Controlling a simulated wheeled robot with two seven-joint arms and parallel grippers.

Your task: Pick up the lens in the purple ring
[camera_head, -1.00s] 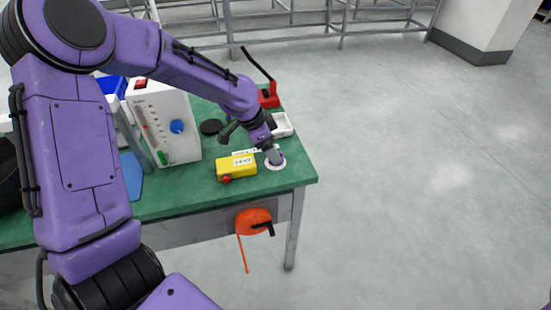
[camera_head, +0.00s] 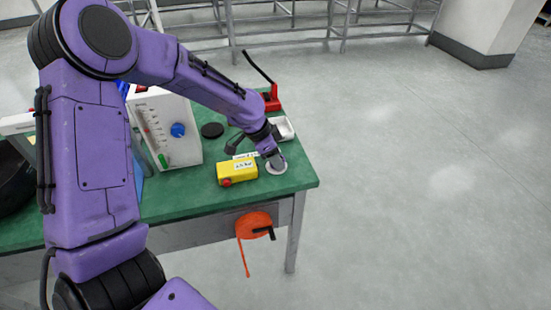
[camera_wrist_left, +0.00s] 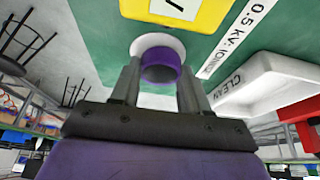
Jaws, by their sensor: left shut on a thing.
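The lens in the purple ring (camera_wrist_left: 160,66) sits between the two fingers of my left gripper (camera_wrist_left: 160,84) in the left wrist view. The gripper is shut on it. A white round pad (camera_wrist_left: 152,42) shows behind the lens. In the head view my left gripper (camera_head: 273,158) reaches down at the pad (camera_head: 276,168), near the right front corner of the green table (camera_head: 215,195). The lens is mostly hidden by the gripper there. I cannot tell whether the lens still touches the pad. My right gripper is not in view.
A yellow box (camera_head: 236,171) with a red knob lies just left of the gripper. A white panel with a blue knob (camera_head: 178,130) stands left. An orange reel (camera_head: 254,224) hangs on the table's front.

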